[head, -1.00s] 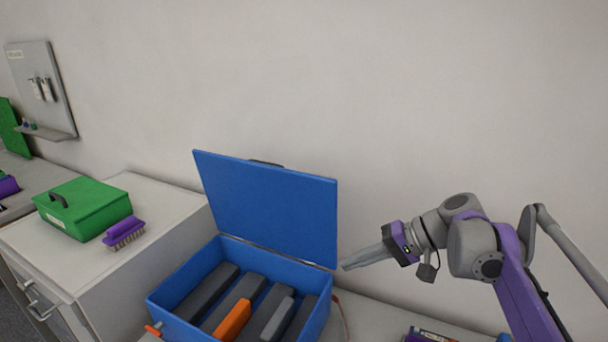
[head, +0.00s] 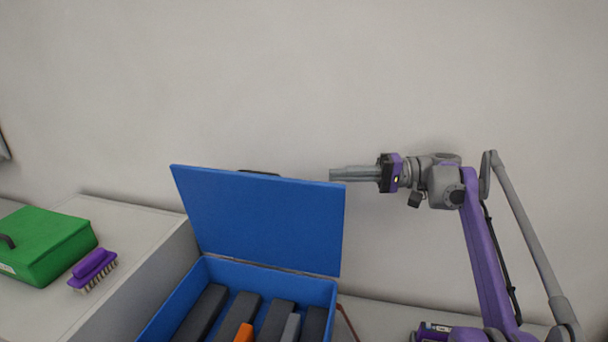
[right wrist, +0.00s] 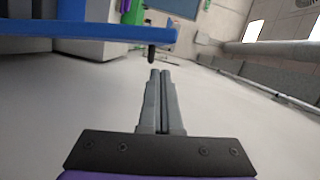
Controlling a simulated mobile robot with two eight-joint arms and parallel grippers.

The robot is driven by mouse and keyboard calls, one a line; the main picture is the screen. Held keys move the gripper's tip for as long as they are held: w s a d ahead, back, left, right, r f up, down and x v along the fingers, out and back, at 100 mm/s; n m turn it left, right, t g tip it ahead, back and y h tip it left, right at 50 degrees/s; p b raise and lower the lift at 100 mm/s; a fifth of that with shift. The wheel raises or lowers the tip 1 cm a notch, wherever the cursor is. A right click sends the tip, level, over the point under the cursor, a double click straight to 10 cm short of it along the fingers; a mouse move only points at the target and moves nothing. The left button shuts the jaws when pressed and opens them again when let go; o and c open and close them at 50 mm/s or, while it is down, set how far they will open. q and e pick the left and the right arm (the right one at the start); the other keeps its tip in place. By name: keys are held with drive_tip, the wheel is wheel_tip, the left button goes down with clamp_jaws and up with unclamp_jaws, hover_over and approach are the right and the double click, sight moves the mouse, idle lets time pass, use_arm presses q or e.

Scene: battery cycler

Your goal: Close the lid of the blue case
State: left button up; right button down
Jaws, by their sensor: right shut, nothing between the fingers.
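The blue case (head: 325,291) stands on the bench with its lid (head: 262,222) raised upright at the back. Inside lie several dark grey blocks and an orange piece (head: 244,333). The case's front is cut off by the picture's lower edge. My right gripper (head: 332,174) is shut and empty, at the height of the lid's top right corner. In the right wrist view, its fingers (right wrist: 160,73) point toward the lid's blue edge (right wrist: 90,31) and a dark handle (right wrist: 152,52). I cannot tell whether it touches the lid. My left gripper is not in view.
A green box (head: 45,245) and a purple brush (head: 92,270) sit on the white cabinet (head: 140,225) at the left. A plain wall rises close behind the lid.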

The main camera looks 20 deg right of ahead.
drive_tip(key=x, duration=0.9)
